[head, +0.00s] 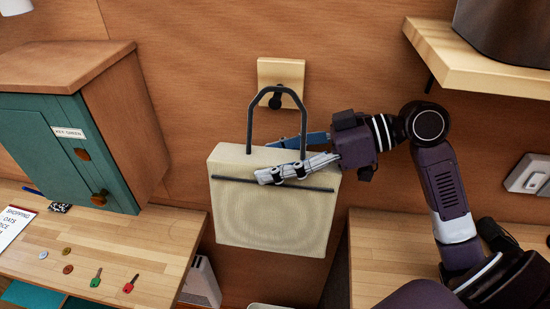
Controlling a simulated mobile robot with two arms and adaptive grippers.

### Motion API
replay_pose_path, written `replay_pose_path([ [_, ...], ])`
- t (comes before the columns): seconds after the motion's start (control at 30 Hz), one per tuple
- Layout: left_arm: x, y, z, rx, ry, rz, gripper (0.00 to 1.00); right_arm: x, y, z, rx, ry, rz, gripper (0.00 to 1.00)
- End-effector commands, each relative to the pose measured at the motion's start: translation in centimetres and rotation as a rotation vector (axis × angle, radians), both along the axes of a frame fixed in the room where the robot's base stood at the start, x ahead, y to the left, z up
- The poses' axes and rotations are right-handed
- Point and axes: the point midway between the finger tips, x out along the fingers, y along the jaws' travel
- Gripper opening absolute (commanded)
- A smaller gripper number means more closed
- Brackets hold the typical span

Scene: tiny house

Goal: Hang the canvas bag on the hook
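The canvas bag (273,220) is cream-coloured, with a dark stiff handle (250,120), and is up against the wall, slightly tilted. The dark hook (275,100) sits on a pale wooden plate (281,70). The top of the handle overlaps the hook; I cannot tell whether it rests over it or is only in front. My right gripper (283,160) comes from the right and straddles the bag's upper edge, a pale finger before the front face and a bluish one behind. Whether it clamps the bag is unclear. My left gripper is not in view.
A teal-fronted key cabinet (60,140) stands at left on a wooden counter (150,235) with coins, keys and a paper note. A wooden shelf (480,65) bears a dark pot at upper right. A wooden surface (385,250) lies below my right arm.

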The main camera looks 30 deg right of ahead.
Motion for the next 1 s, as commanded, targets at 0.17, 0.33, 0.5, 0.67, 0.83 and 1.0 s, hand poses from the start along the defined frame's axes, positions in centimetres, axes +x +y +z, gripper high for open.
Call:
replay_pose_path([
  [0.17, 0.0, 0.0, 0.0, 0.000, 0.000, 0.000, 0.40, 0.0, 0.0, 0.1, 0.000, -0.001, 0.000, 0.81],
  [0.33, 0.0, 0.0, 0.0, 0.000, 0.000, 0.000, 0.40, 0.0, 0.0, 0.0, 0.000, 0.000, 0.000, 0.81],
  [0.5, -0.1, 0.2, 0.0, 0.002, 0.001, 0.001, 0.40, -0.2, -0.4, 0.0, -0.002, 0.002, -0.001, 0.81],
  [0.67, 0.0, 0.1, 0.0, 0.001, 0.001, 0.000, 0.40, -1.2, -2.1, 0.9, -0.003, 0.001, -0.004, 0.81],
  [0.83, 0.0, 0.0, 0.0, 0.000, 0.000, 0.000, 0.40, -2.8, -4.7, 2.2, -0.003, 0.000, -0.006, 0.81],
  [1.0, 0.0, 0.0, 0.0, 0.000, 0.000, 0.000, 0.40, -4.3, -7.2, 3.4, -0.002, -0.002, -0.006, 0.81],
])
